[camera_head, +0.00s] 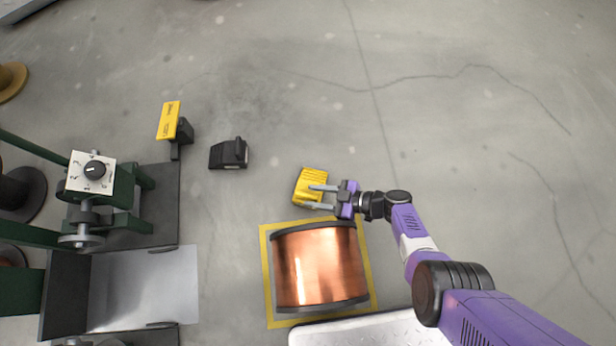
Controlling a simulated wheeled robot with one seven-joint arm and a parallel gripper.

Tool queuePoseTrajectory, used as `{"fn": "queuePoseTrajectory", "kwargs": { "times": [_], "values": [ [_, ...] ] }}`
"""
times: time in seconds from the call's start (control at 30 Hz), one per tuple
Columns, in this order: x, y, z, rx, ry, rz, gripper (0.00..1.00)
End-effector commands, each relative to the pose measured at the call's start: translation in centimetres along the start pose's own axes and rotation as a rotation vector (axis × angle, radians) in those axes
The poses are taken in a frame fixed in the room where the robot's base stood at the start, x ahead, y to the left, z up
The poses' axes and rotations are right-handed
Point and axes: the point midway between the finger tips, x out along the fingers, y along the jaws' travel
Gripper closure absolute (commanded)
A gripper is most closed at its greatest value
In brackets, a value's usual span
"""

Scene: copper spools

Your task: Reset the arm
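My purple arm reaches in from the lower right. My gripper (322,197) points left, its two grey fingers spread apart. The fingers are over or beside a small yellow ribbed block (309,186); I cannot tell whether they touch it. Nothing shows clearly held between the fingers. A large copper spool (318,266) with dark end flanges lies just below my gripper in the picture.
The spool sits inside a yellow floor outline (267,290). A metal plate (365,333) lies at the bottom. A green machine with a dial (95,170) stands left, with a yellow sign (169,121) and a black pedal-like block (229,154) nearby. The floor at upper right is clear.

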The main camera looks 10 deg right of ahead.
Motion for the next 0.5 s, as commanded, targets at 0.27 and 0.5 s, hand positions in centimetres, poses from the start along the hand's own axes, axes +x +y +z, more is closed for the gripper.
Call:
{"fn": "queuePoseTrajectory", "kwargs": {
  "times": [0.27, 0.5],
  "values": [
    [-5.9, 0.1, -0.3, 0.002, 0.000, 0.006, 0.62],
    [-8.7, 0.1, -0.1, 0.001, 0.000, 0.003, 0.62]
  ]
}}
